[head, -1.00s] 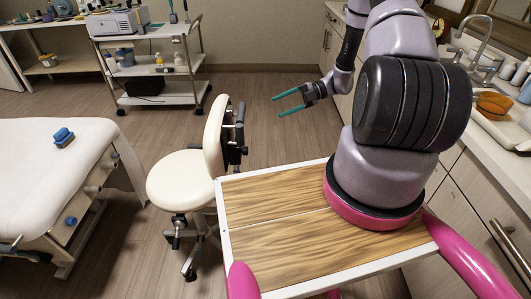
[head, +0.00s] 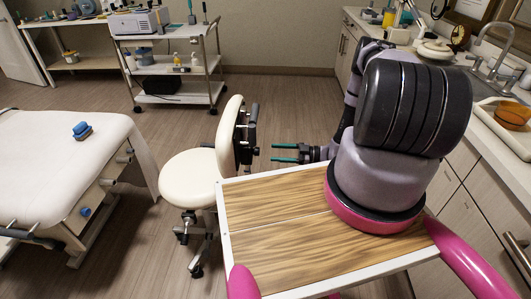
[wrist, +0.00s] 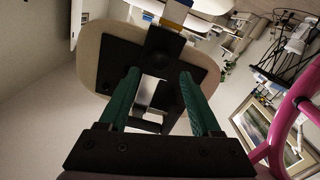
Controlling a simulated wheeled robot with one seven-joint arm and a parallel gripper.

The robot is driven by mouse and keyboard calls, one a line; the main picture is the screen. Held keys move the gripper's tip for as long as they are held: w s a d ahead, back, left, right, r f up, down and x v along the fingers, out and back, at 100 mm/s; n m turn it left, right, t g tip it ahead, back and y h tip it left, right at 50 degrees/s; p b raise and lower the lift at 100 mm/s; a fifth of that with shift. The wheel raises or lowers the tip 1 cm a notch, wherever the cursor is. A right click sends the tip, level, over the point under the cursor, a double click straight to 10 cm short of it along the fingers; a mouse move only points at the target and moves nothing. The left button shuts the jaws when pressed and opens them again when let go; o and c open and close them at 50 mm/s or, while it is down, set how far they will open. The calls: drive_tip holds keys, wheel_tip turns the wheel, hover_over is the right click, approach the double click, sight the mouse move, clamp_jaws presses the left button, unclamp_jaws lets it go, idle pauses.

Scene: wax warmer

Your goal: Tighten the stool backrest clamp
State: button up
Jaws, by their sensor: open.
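The stool (head: 190,180) has a round cream seat and an upright cream backrest (head: 229,125). A black bracket with the clamp (head: 246,135) is on the backrest's right side. My gripper (head: 273,153) is level with the bracket's lower part, a short gap to its right, with its teal fingers pointing left at it. In the wrist view, my gripper (wrist: 160,76) is open and empty. The black bracket (wrist: 120,62) and a dark knob-like part (wrist: 166,88) show beyond and between the fingers. The backrest (wrist: 90,55) is behind them. I cannot tell how tight the clamp is.
A wooden-topped surface with a white rim (head: 222,235) lies just below and in front of my gripper. A white treatment bed (head: 60,165) stands left of the stool. A cart (head: 165,60) is at the back. A counter (head: 455,105) runs along the right.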

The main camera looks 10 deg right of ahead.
drive_tip(key=shift+x, duration=2.75)
drive_tip(key=shift+a, duration=0.1)
drive_tip(key=c, duration=1)
drive_tip(key=m, duration=0.7)
drive_tip(key=shift+m, duration=0.4)
drive_tip(key=o, duration=1)
drive_tip(key=shift+v, duration=3)
